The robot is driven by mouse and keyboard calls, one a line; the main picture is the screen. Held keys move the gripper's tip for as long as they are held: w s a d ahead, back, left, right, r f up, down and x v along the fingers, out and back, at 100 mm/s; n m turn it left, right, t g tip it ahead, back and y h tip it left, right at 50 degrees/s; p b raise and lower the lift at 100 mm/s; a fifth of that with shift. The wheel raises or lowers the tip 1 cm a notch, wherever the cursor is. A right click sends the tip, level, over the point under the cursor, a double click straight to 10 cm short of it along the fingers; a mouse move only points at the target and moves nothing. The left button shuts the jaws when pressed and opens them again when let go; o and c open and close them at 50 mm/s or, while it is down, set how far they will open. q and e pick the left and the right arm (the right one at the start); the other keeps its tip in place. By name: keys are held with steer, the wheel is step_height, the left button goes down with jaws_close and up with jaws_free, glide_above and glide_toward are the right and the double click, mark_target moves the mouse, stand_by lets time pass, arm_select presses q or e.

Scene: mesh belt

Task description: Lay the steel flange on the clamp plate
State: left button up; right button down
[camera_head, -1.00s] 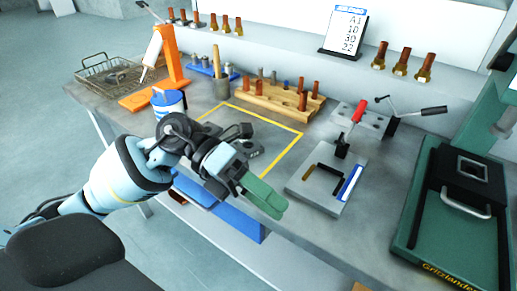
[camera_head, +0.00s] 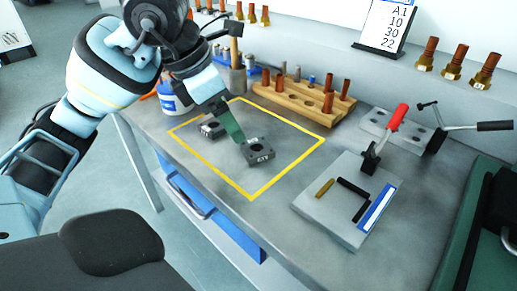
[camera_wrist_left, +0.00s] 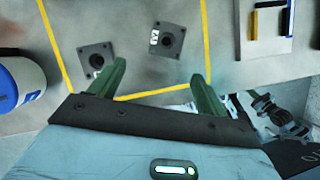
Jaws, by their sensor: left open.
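Two dark grey square flanges with round bosses lie inside the yellow-taped area. The nearer, right one (camera_head: 259,151) carries a white marking; it also shows in the left wrist view (camera_wrist_left: 167,40). The other (camera_head: 210,130) lies to its left, partly behind my gripper in the head view, and also shows in the wrist view (camera_wrist_left: 95,58). I cannot tell which is steel. My left gripper (camera_head: 238,137) is open and empty, its green fingers (camera_wrist_left: 160,88) spread above the bench close to both flanges. The grey clamp plate (camera_head: 325,218) is bare, with dark and brass-coloured stop bars and a red-handled clamp.
A wooden rack (camera_head: 290,98) with copper-coloured pegs stands behind the taped area. A blue-and-white container (camera_head: 172,97) stands at the left. A long-handled toggle clamp (camera_head: 436,138) and a green machine (camera_head: 480,215) are on the right. Bench between tape and clamp plate is clear.

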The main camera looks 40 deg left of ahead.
mark_target(244, 151)
arm_select(q)
steer(key=shift+x, duration=1.15)
steer(key=f, duration=0.2)
steer(key=d+f+b, duration=0.1)
steer(key=f, duration=0.1)
steer(key=shift+w+f, duration=0.1)
steer(key=shift+w+d+f, duration=0.1)
steer(key=shift+w+f, duration=0.1)
steer(key=shift+f, duration=0.15)
steer(key=c, duration=0.7)
steer(key=shift+r, duration=0.1)
steer(key=c, duration=0.7)
